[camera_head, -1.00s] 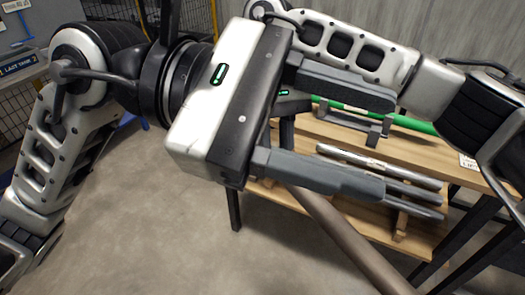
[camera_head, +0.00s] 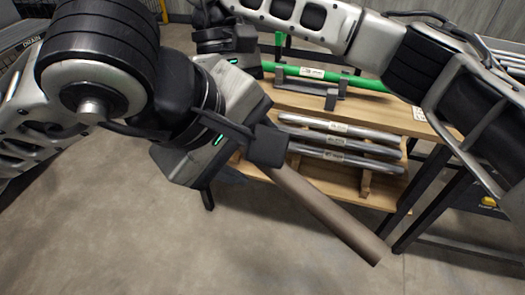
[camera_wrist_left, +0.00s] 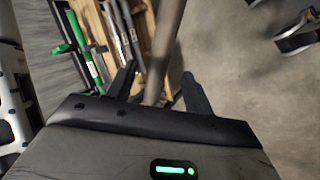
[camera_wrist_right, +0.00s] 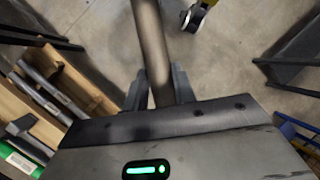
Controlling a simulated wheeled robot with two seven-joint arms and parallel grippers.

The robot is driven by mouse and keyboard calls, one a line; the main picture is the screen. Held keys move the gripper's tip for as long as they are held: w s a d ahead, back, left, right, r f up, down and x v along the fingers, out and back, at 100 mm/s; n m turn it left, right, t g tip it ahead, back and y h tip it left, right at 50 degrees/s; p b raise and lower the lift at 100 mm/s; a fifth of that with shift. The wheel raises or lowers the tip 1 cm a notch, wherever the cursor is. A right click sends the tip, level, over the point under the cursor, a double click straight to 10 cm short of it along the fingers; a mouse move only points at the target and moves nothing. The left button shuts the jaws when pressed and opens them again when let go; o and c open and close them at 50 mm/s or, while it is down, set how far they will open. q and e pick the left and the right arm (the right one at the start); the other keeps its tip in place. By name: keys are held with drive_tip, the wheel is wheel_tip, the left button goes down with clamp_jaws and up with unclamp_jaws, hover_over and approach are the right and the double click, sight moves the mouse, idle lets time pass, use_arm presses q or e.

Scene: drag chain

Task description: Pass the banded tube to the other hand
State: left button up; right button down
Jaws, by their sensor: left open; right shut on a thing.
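The banded tube (camera_head: 325,215) is a long grey-brown tube slanting down to the right in the head view; I see no clear band. My right gripper (camera_wrist_right: 158,80) is shut on it, with the tube between its fingers in the right wrist view. In the head view its fingers are hidden behind my left arm. My left gripper (camera_head: 258,148) is open at the tube's upper visible part. In the left wrist view the tube (camera_wrist_left: 165,45) runs between the spread left fingers (camera_wrist_left: 158,84), with a gap to the right one; I cannot tell whether they touch it.
A wooden bench (camera_head: 395,115) stands behind the tube. It bears a green tube (camera_head: 355,80) on grey supports and several silver tubes (camera_head: 340,142) on a lower rack. Dark bench legs (camera_head: 425,205) stand at right. The floor at lower left is clear.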

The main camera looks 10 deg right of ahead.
use_arm(q)
drive_tip(key=shift+x, duration=2.25)
clamp_jaws()
use_arm(e)
drive_tip(key=c, duration=1.1)
unclamp_jaws()
drive_tip(key=shift+o, duration=0.2)
drive_tip(key=shift+r, duration=0.15)
